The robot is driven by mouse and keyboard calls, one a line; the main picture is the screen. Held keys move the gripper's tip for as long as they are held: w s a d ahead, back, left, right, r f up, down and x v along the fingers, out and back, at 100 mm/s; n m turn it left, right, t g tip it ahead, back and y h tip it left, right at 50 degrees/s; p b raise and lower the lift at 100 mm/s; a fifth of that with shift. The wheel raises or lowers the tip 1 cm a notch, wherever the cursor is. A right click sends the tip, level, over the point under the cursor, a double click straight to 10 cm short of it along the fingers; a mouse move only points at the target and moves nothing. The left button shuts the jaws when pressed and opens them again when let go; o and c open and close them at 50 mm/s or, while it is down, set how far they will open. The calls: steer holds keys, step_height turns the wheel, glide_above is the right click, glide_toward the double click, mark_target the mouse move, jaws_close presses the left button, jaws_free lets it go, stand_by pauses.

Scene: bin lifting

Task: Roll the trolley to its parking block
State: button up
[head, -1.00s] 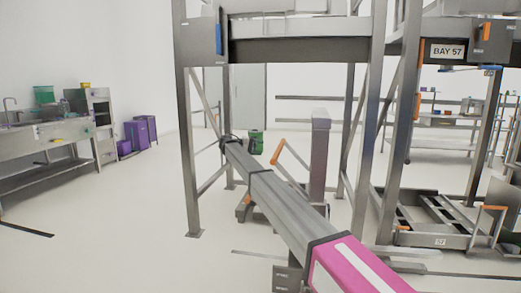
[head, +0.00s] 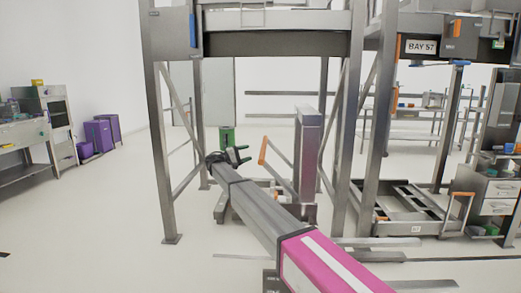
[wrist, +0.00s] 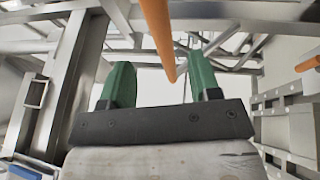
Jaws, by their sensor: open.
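My gripper (head: 240,154) has green fingers and is open and empty at the end of my outstretched arm. In the head view it is just left of an orange handle (head: 262,150) on a grey upright post unit with a low base. In the wrist view an orange bar (wrist: 158,35) comes down between the open fingers (wrist: 165,85); whether it touches them I cannot tell. A low grey wheeled-looking frame (head: 395,222) with a small number plate and its own orange handle (head: 462,196) stands at the right. My arm hides part of the post unit's base. I cannot clearly identify the parking block.
A tall steel rack frame with a "BAY 57" sign (head: 421,47) surrounds the area; its left leg (head: 165,170) stands near my arm. Purple bins (head: 99,135) and a bench (head: 22,135) are left. Open floor lies at the left front.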

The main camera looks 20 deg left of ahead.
mark_target(264, 148)
steer(key=x, duration=0.9)
steer(key=shift+w+d, duration=0.15)
steer(key=shift+w, duration=0.1)
jaws_close()
